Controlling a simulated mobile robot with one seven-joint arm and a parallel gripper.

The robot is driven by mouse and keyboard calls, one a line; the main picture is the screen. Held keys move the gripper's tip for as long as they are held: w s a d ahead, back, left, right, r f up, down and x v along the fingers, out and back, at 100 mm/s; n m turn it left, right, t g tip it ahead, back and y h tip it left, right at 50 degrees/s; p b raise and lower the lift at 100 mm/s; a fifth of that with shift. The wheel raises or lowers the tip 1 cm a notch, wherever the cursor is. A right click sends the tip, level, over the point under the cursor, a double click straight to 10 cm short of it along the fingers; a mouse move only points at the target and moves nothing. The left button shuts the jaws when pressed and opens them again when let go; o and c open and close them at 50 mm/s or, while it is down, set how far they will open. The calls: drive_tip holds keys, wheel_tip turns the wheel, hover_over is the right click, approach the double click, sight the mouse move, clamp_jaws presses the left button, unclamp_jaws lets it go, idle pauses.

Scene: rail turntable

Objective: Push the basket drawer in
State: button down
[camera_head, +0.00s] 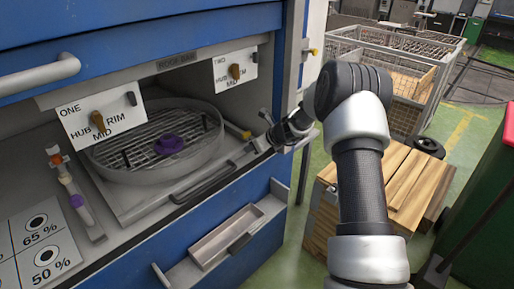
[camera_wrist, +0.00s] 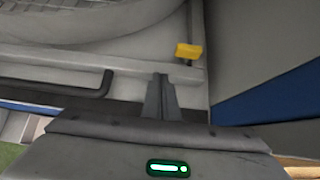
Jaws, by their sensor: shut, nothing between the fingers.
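The basket drawer (camera_head: 124,206) is a grey tray in the blue cabinet's opening, carrying a round wire-mesh basket (camera_head: 108,172) with a purple knob (camera_head: 170,144). Its black bar handle (camera_head: 205,182) runs along the front; the handle also shows in the wrist view (camera_wrist: 60,88). My gripper (camera_head: 262,143) is at the right end of the drawer's front. In the wrist view its fingers (camera_wrist: 160,88) are together and empty, right of the handle, at the grey front rail (camera_wrist: 125,64). I cannot tell whether they touch it.
A yellow tab (camera_wrist: 188,50) sits just beyond the fingers. Cards marked ONE (camera_head: 100,115) and TWO (camera_head: 235,72) hang above the opening. A lower drawer (camera_head: 225,235) stands open below. Wooden crates (camera_head: 390,190) and a wire cage (camera_head: 400,75) stand right.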

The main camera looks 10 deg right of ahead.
drive_tip(key=shift+w+a+f, duration=0.1)
drive_tip(key=shift+w+a, duration=0.4)
drive_tip(key=shift+w, duration=0.05)
drive_tip(key=shift+w+a, duration=0.1)
drive_tip(key=shift+w, duration=0.1)
drive_tip(key=shift+r, duration=0.2)
